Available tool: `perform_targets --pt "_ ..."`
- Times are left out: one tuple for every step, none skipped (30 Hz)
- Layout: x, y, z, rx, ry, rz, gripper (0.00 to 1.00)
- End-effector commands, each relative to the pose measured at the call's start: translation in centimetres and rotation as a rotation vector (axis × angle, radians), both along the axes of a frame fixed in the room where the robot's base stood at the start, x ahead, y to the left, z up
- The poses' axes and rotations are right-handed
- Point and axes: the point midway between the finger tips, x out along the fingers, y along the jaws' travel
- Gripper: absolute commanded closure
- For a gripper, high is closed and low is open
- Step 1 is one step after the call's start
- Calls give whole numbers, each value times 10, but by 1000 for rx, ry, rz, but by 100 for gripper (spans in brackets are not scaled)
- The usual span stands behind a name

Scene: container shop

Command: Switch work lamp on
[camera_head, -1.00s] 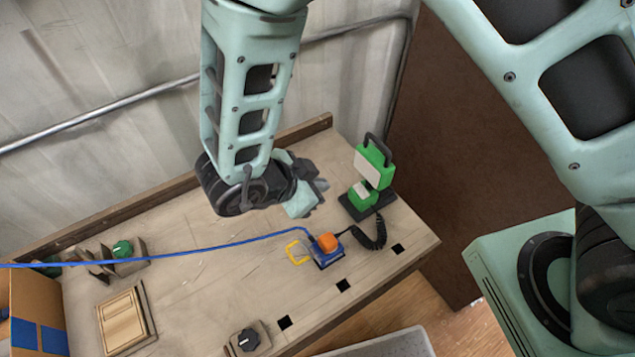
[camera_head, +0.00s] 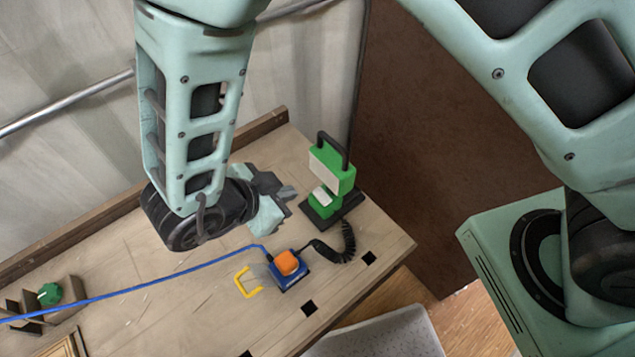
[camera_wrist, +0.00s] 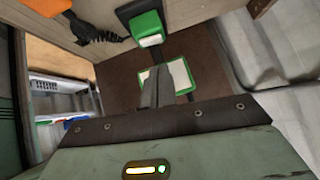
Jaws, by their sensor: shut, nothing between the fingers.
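The work lamp (camera_head: 346,180) is green, with a pale front panel, a dark carry handle and a black base, and stands upright near the bench's right end. In the wrist view, the green-framed panel (camera_wrist: 197,78) lies partly behind my fingers, with a smaller green part with a pale face (camera_wrist: 146,26) above. No glow shows on the panel. My gripper (camera_head: 292,193) is shut and empty, just left of the lamp, with a small apparent gap. In the wrist view its fingertips (camera_wrist: 158,70) overlap the panel; contact cannot be told.
A green knob (camera_head: 49,293) is far left. The wooden bench (camera_head: 130,260) is otherwise fairly clear there.

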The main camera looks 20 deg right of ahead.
Motion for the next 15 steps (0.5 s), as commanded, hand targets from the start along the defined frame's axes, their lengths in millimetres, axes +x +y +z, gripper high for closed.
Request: perform_targets --pt "0 0 0 0 0 0 100" --pt "0 -1 0 0 1 -1 100" --pt "1 -1 -1 -1 0 -1 100" --pt "1 -2 -1 -1 0 -1 100" --pt "2 -3 -3 -1 1 -2 100" --pt "3 -5 -5 -1 1 -2 100" --pt "4 -7 -7 -2 2 -1 100" --pt "6 -10 -9 -3 1 -1 100" --pt "8 -14 -13 -5 1 -1 100" --pt "10 -17 -17 -5 3 -1 100" --pt "11 -21 -20 -5 2 -2 100" --pt "15 -25 -25 -5 1 -2 100" --pt "17 -29 -29 -5 2 -1 100" --pt "19 -32 -33 -5 3 -1 100" --pt "22 -36 -38 -5 1 -1 100"
